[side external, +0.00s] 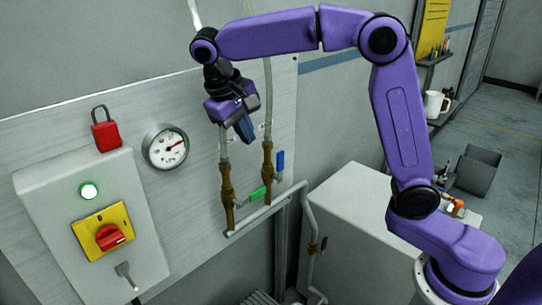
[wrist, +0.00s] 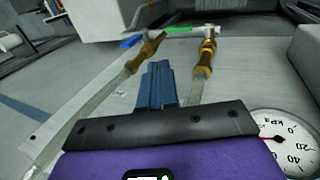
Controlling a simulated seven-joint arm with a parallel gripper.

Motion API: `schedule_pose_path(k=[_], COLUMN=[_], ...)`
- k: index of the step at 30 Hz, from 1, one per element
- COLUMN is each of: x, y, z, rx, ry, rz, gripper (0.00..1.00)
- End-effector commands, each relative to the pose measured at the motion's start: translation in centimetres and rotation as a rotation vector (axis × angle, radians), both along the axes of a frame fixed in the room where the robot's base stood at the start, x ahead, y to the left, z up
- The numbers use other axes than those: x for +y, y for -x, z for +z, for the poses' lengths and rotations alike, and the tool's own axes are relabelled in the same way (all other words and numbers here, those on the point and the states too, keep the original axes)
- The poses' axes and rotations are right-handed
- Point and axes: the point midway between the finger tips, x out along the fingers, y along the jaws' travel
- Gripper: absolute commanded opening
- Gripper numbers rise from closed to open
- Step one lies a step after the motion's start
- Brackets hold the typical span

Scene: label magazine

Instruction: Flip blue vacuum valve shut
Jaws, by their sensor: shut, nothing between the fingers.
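In the wrist view my fingertips (wrist: 157,68) appear between the two hoses, apart from both levers.
A round pressure gauge (side external: 166,147) is on the panel at left. A grey control box (side external: 80,205) carries a red knob on a yellow plate and a lit green lamp. A red padlock (side external: 106,134) hangs above it. A white cabinet (side external: 365,225) stands right of the pipes.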

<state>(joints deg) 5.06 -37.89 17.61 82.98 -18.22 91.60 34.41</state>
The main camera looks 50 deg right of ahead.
Motion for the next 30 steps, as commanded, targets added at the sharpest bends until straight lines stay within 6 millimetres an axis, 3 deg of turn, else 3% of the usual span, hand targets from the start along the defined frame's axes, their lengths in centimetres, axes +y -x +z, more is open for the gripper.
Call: schedule_pose_path(k=[8,23,30], x=[-0.5,-3.9,-6.9], y=[0.0,0.1,0.0], z=[-1.3,-9.6,-9.3], rx=[0.003,0.005,-0.001], ry=[0.001,0.002,-0.002], rz=[0.001,0.001,0.000], gripper=[0.00,0.00,0.00])
